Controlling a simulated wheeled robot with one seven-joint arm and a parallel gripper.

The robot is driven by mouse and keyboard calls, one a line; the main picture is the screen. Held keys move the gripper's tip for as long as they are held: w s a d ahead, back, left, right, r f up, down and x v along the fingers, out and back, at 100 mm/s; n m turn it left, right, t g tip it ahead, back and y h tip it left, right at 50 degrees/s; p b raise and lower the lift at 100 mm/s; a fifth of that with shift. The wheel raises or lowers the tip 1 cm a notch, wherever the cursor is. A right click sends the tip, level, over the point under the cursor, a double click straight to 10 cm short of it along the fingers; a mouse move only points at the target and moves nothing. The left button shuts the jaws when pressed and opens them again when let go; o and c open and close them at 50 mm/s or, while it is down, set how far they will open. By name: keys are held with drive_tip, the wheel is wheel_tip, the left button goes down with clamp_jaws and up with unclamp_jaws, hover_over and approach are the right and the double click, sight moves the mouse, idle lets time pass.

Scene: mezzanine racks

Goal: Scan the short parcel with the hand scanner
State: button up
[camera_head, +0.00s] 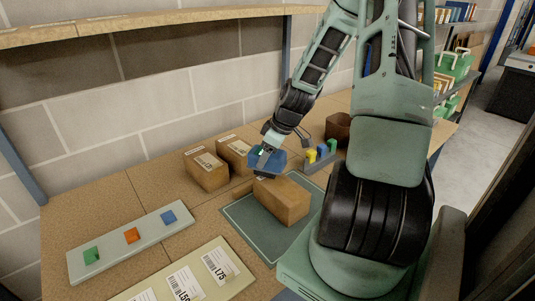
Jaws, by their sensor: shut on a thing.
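My gripper (264,155) reaches down over the table and is shut on a blue thing, which looks like the hand scanner (278,166). The fingers cover part of it. It is over the back left end of a brown cardboard parcel (284,203) on a dark green mat (246,222); I cannot tell whether they touch. Two more brown parcels with pale labels, a left one (206,172) and a right one (233,153), stand left of the gripper. I cannot tell for sure which parcel is the short one. No label is clear on the parcel on the mat.
A grey tray (118,252) with green, orange and blue blocks lies at left. A pale board (195,284) with barcode labels is at the front. A rack of coloured pieces (318,157) and a brown round container (339,128) stand behind right. A shelf (120,24) hangs above.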

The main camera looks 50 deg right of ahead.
drive_tip(key=shift+f+b, duration=0.45)
drive_tip(key=shift+f, duration=0.3)
idle(0.5)
wheel_tip(320, 180, up, 7)
drive_tip(key=p, duration=0.7)
drive_tip(key=shift+r, duration=0.1)
drive_tip(key=shift+s, duration=0.1)
idle(0.4)
